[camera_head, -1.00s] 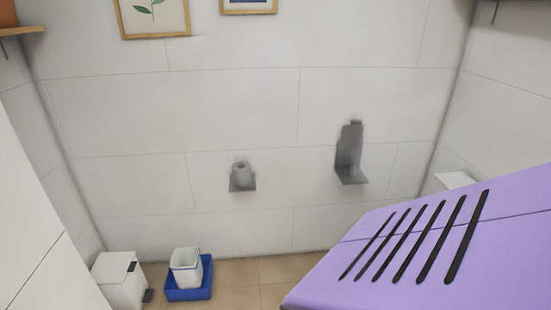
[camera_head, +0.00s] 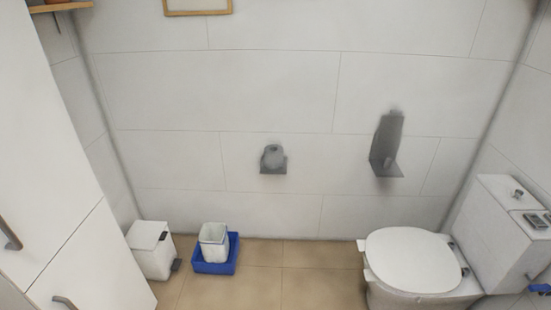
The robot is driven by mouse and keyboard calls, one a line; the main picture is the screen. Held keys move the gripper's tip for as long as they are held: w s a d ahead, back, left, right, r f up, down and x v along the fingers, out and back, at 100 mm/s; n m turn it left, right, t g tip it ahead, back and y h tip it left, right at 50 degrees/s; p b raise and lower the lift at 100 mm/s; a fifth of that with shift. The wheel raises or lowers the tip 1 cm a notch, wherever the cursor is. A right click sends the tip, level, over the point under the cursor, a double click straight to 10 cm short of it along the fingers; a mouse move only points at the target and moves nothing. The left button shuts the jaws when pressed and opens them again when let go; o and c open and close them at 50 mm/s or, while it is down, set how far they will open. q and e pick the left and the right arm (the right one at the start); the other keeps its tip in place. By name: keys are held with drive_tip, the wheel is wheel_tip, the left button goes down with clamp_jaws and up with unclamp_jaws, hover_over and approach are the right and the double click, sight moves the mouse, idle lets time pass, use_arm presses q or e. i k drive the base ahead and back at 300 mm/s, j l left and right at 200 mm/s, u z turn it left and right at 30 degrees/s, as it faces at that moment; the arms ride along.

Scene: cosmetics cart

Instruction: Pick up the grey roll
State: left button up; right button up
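The grey roll (camera_head: 273,156) sits at a small grey holder (camera_head: 273,170) on the tiled back wall, left of the middle of the wall. It is small and somewhat blurred in the head view. Neither of my grippers shows in this view, so nothing is near the roll.
A grey wall fixture (camera_head: 387,147) hangs right of the roll. A toilet (camera_head: 412,262) stands at the lower right. A white pedal bin (camera_head: 151,250) and a blue tray (camera_head: 232,262) holding a white bin (camera_head: 213,243) stand at left. A white cabinet (camera_head: 75,225) fills the left edge. Tan floor is clear in the middle.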

sight(273, 153)
drive_tip(key=i+l+z, duration=0.15)
drive_tip(key=i, duration=0.25)
drive_tip(key=i+l+z, duration=0.2)
drive_tip(key=i, duration=0.25)
drive_tip(key=j, duration=0.1)
